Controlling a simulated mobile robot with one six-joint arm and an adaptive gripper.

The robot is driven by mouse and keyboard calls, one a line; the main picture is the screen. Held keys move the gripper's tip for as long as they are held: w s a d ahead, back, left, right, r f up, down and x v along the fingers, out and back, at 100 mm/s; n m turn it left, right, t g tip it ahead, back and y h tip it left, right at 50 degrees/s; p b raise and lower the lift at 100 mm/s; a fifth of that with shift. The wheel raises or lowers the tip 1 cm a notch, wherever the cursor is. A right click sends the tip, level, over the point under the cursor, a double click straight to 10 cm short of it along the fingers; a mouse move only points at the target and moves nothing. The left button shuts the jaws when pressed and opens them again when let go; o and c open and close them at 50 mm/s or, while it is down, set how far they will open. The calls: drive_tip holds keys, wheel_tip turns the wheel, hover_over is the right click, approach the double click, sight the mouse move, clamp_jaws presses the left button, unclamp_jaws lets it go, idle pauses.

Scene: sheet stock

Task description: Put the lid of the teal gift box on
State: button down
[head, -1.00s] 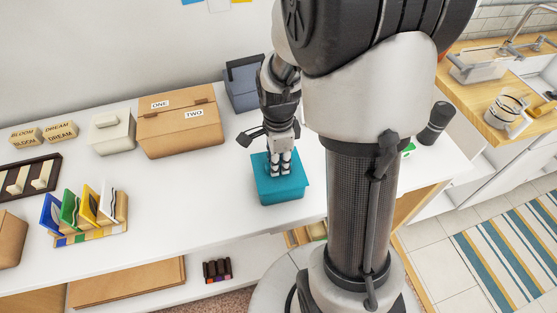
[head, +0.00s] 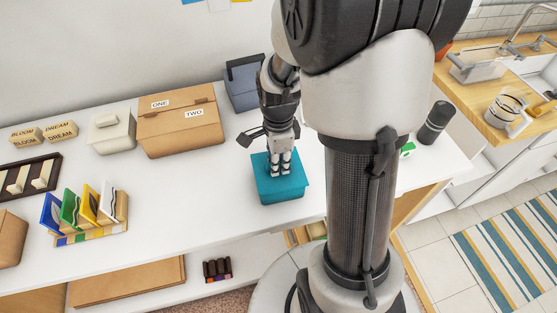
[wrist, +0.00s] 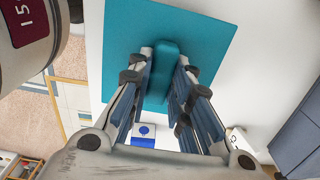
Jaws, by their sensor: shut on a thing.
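The teal gift box (head: 281,190) stands on the white table in front of my arm. Its teal lid (head: 262,167) is at the box's top, and from this angle I cannot tell whether it is fully seated or slightly raised. My gripper (head: 281,170) points down over the lid. In the wrist view my gripper (wrist: 165,60) has its fingers on both sides of the lid's raised teal handle (wrist: 163,80), shut on it. The flat square lid (wrist: 215,40) fills the upper middle there and hides the box below.
A cardboard box (head: 180,130) labelled ONE and TWO, a grey-white box (head: 111,135) and a dark blue-grey box (head: 243,90) stand behind. A rack of coloured cards (head: 88,215) is at left.

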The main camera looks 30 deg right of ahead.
drive_tip(key=shift+f, duration=0.15)
idle(0.5)
drive_tip(key=c, duration=1.4)
unclamp_jaws()
drive_tip(key=shift+o, duration=0.2)
drive_tip(key=o, duration=0.5)
drive_tip(key=shift+r+p, duration=2.95)
drive_tip(key=shift+r, duration=0.6)
